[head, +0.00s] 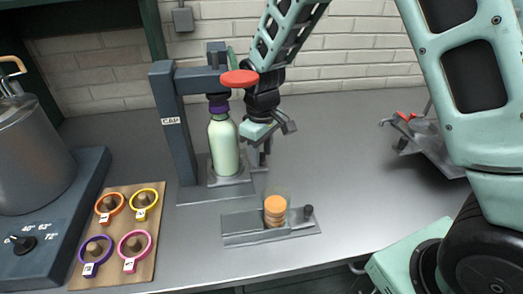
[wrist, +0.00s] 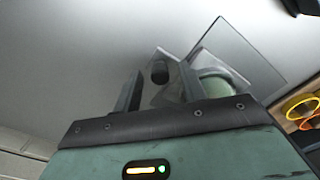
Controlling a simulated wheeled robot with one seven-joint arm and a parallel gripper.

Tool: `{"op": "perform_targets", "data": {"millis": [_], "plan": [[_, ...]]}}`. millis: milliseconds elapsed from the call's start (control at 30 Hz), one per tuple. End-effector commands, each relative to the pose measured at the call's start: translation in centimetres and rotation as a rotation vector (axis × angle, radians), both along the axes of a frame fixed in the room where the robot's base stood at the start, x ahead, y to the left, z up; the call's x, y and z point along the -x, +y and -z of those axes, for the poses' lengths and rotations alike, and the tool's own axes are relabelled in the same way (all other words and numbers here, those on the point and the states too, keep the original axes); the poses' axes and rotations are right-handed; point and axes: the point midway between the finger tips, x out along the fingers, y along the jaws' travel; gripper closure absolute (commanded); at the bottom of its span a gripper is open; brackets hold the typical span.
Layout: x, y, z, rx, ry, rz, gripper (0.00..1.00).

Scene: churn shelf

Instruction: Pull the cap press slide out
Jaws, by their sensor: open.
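My gripper (head: 260,157) is low, just right of the bottle, pointing down. In the wrist view, my gripper's open fingers (wrist: 157,90) stand on either side of a dark round knob (wrist: 159,72) on the grey slide; contact cannot be told. The bottle also shows there, partly hidden (wrist: 215,75). The knob is not clear in the head view.
A tray (head: 240,226) with stacked orange discs and a black knob stands in front of the press. A wooden board (head: 117,228) with coloured rings and a metal pot (head: 30,150) are at left. A grey fixture (head: 436,140) is at right. The counter between is clear.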

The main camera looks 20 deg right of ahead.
Motion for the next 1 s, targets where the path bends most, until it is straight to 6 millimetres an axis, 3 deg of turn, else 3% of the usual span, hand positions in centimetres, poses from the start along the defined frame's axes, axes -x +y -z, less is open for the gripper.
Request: {"op": "perform_targets", "data": {"millis": [267,400,667,1000], "plan": [[0.0,0.0,0.1,0.0,0.0,0.0,0.61],[0.0,0.0,0.1,0.0,0.0,0.0,1.0],[0.1,-0.8,0.0,0.0,0.0,0.002,1.0],[1.1,-6.2,0.0,-0.001,-0.001,0.005,1.0]]}}
